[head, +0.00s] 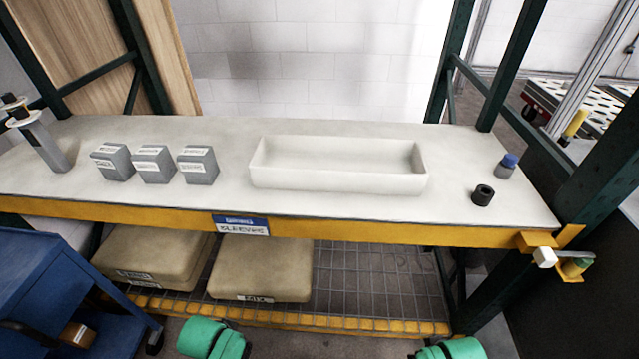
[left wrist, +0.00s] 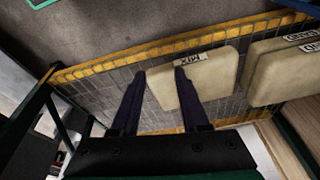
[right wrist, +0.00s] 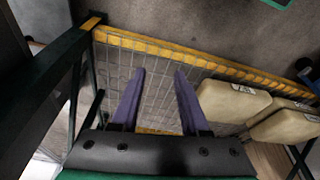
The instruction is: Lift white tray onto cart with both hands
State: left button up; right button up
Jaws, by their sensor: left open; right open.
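The white tray (head: 340,178) is a long, empty, open box. It sits flat on the pale worktop, right of centre in the head view. A blue cart (head: 40,275) stands at the lower left of the head view, in front of the bench's left end. My left gripper (left wrist: 160,72) is open and empty in the left wrist view, with its fingers parted. My right gripper (right wrist: 160,70) is open and empty in the right wrist view. Only green parts of my arms show at the bottom of the head view; the fingers are out of that view. Neither wrist view shows the tray.
Several grey labelled boxes (head: 153,165) stand left of the tray. A black cylinder (head: 483,195) and a blue-capped item (head: 507,166) stand to its right. A yellow rail (head: 330,233) edges the worktop. Beige sacks (head: 262,268) lie on the lower wire shelf. Dark green posts (head: 452,60) frame the bench.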

pick_arm(q)
jog(key=w+r+t, duration=0.2)
jog(key=w+r, duration=0.2)
jog(key=r, duration=0.8)
pick_arm(e)
jog(key=w+r+t, duration=0.2)
jog(key=w+r, duration=0.2)
jog(key=r, duration=0.9)
pick_arm(q)
jog(key=n+t, duration=0.2)
jog(key=t, duration=0.7)
send_near(254, 153)
pick_arm(e)
jog(key=m+t, duration=0.2)
jog(key=t, duration=0.7)
send_near(424, 161)
pick_arm(q)
jog(key=shift+g, duration=0.3)
jog(key=x, duration=1.2)
jog(key=shift+w+r+p, duration=0.15)
jog(key=shift+w+p, duration=0.05)
jog(key=shift+p, duration=0.1)
pick_arm(e)
jog(key=shift+g, duration=0.3)
jog(key=x, duration=1.2)
jog(key=shift+w+r, duration=0.15)
jog(key=shift+w, duration=0.1)
